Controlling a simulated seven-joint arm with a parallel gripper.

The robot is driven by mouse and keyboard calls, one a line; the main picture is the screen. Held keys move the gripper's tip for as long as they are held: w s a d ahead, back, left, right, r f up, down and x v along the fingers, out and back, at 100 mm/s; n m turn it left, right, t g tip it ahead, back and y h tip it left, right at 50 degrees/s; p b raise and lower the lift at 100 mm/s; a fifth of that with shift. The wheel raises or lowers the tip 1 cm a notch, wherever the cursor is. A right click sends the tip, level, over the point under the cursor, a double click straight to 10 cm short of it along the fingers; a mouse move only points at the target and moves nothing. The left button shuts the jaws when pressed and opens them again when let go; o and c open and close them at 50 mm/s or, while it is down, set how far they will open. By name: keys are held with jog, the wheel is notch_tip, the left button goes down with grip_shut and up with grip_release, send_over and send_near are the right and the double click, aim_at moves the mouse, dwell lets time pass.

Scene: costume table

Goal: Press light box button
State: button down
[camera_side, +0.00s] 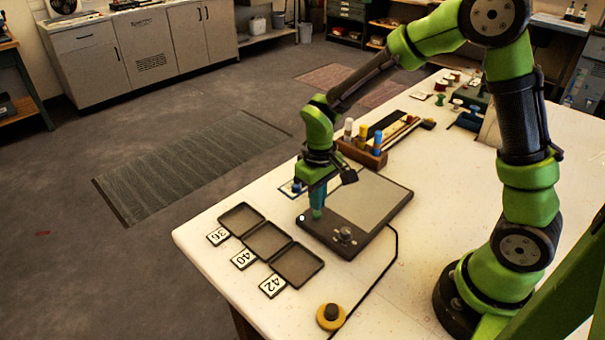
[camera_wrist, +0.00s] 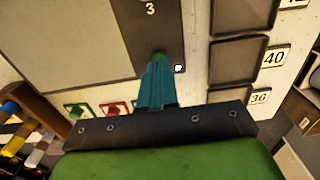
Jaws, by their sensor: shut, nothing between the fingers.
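The light box (camera_side: 380,231) is a flat dark box with a grey panel, lying on the white table. Its front strip has a small white button (camera_side: 301,218) at the left corner and a knob (camera_side: 345,234) to the right. My gripper (camera_side: 317,214) points down, fingers shut and empty, with its tip at the strip just right of the white button. In the wrist view the fingertips (camera_wrist: 159,57) are over the dark light box (camera_wrist: 145,35), and the white button (camera_wrist: 179,68) shows just beside them. I cannot tell whether the tip touches the surface.
Three dark trays (camera_side: 268,241) with number cards lie left of the light box. A yellow-based black push button (camera_side: 330,316) stands near the front, beside a black cable (camera_side: 378,284). A wooden rack (camera_side: 363,155) with coloured bottles stands behind. The right front table is mostly clear.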

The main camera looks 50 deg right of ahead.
jog(key=shift+r, duration=2.35)
jog(key=s+d+r+m+t+y, duration=0.1)
jog(key=s+r+m+t, duration=0.3)
jog(key=s+r, duration=0.9)
jog(key=r+t+y, duration=0.1)
jog(key=t, duration=0.2)
jog(key=shift+s, duration=0.15)
jog(key=shift+d+r, duration=0.1)
